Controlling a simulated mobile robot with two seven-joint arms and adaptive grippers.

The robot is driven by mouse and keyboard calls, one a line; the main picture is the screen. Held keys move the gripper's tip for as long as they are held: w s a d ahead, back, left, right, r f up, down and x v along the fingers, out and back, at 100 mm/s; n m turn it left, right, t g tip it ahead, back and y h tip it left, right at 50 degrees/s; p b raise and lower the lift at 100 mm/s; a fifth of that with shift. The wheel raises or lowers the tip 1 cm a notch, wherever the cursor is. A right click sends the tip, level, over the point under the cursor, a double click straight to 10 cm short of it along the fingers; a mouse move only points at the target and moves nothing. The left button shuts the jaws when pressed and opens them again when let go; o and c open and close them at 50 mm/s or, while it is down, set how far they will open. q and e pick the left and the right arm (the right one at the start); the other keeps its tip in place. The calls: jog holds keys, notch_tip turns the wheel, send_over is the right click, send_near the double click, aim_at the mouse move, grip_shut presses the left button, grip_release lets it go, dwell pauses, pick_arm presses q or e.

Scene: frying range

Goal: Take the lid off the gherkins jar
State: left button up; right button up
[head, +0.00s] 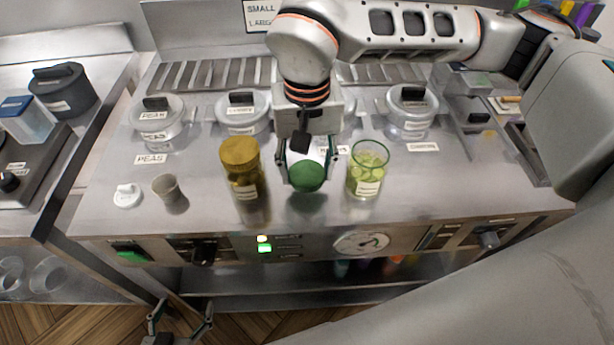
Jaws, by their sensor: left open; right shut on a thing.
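The gherkins jar (367,176) is a clear glass with green slices in it and a white label too small to read. It stands upright on the steel top, and its mouth is open. A round green lid (307,177) is between the fingers of my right gripper (309,165), left of the jar and apart from it. My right gripper is shut on this lid. Whether the lid touches the counter is hard to tell. My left gripper (182,318) is open and empty, low in front of the range, above the floor.
A jar with a mustard-brown lid (239,152) stands left of the green lid. A small grey cup (169,189) and a white lid-like piece (127,195) sit further left. Several lidded pots (410,112) line the back. Bare steel (450,185) lies right of the gherkins jar.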

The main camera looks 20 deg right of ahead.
aim_at(307, 174)
jog(key=shift+f, duration=1.6)
jog(key=shift+f, duration=0.15)
jog(key=o, duration=1.2)
notch_tip(307, 174, up, 12)
jog(key=shift+f, duration=0.1)
jog(key=shift+r, duration=0.3)
